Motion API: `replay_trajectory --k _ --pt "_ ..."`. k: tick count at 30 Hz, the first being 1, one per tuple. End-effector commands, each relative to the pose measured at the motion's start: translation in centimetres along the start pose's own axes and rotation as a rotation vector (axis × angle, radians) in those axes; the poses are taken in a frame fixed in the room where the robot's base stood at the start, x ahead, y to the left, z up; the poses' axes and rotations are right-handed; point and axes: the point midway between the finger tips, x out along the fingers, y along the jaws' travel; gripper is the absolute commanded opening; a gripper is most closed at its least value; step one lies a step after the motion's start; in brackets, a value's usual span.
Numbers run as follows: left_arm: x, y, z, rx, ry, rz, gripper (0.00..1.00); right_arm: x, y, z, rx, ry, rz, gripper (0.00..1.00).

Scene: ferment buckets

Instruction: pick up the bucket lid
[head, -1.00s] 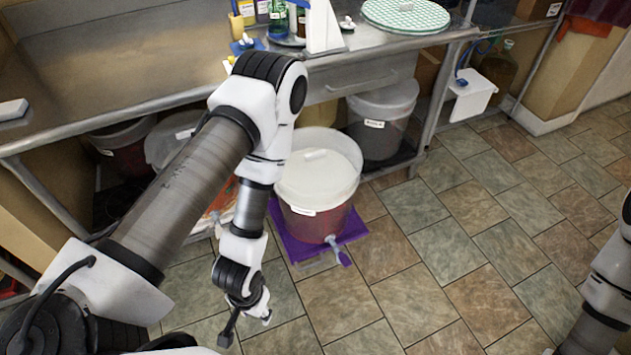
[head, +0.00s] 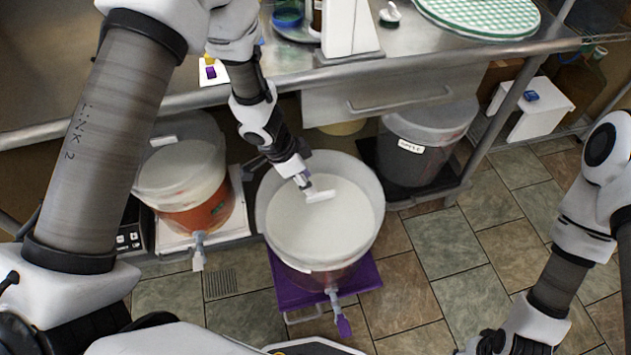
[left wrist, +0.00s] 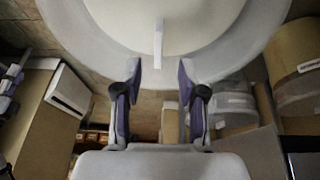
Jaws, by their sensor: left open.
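The bucket lid (head: 335,230) is a white disc with a raised bar handle (head: 320,196). It sits inside the rim of a clear bucket (head: 375,200) on a purple platform (head: 366,275). My left gripper (head: 301,180) is over the lid, close to the handle. In the left wrist view its two fingers (left wrist: 159,78) are open, with the handle (left wrist: 158,44) lined up between and beyond them. I cannot tell whether they touch anything. My right gripper (head: 490,343) is at the bottom right, away from the bucket; its fingers are unclear.
An orange-filled bucket (head: 195,214) stands at left on a white scale-like base. A dark labelled bucket (head: 412,165) stands under the steel counter (head: 400,60) at right. The counter edge and drawer overhang behind the lid. The tiled floor at right is clear.

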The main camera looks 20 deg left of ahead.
Motion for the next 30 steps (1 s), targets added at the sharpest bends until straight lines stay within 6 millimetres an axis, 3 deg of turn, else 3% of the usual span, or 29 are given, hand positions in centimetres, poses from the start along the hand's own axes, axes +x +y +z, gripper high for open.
replay_trajectory --k 1,5,18,25,26,27,29,30 --pt "0.1 -0.5 -0.4 0.008 0.013 -0.018 0.41 1.1 0.0 0.1 0.0 -0.002 0.0 0.4" --pt "0.5 -0.9 -0.9 0.014 0.023 -0.033 0.41 1.8 0.0 0.1 0.001 -0.004 0.0 0.4" --pt "7.0 -0.6 -0.7 0.014 0.022 -0.03 0.41 5.0 0.0 0.1 0.0 -0.002 0.0 0.4" --pt "7.2 -0.6 -0.8 0.011 0.023 -0.03 0.41 4.8 0.0 0.1 0.0 -0.002 0.0 0.4" --pt "7.1 -0.6 -0.8 0.011 0.023 -0.03 0.34 4.8 0.0 0.1 0.0 -0.002 0.0 0.4" --pt "7.1 -0.6 -0.8 0.011 0.023 -0.03 0.19 4.8 0.0 0.1 0.0 -0.002 0.0 0.4" --pt "7.1 -0.6 -0.8 0.011 0.023 -0.03 0.0 4.8 0.0 0.1 0.0 -0.002 0.0 0.4" --pt "7.1 -0.6 -0.8 0.011 0.023 -0.03 0.0 4.8 0.0 0.1 0.0 -0.002 0.0 0.4"
